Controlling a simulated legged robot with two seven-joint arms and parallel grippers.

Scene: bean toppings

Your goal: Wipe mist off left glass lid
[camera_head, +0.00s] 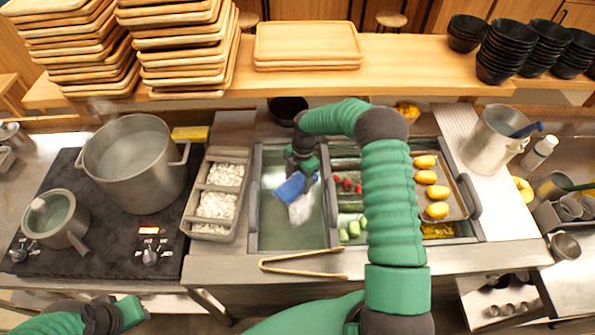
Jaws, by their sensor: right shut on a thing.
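The left glass lid (270,232) lies over the left compartment of the counter unit, greenish and see-through with a grey handle at its left edge. My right gripper (303,176) is over this lid, shut on a blue cloth (291,188). A whitish patch (301,209) shows directly below the cloth; I cannot tell whether it is mist on the glass or part of the cloth. Whether the cloth touches the glass is unclear. My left gripper (128,312) is low at the bottom left, away from the lid; its finger opening is not clear.
Golden tongs (300,268) lie on the counter's front edge. A white-filled container (215,230) sits left of the lid, beside a stove with a large pot (133,165) and a saucepan (56,218). A tray of yellow food (452,200) is at right. Wooden trays (305,45) stand behind.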

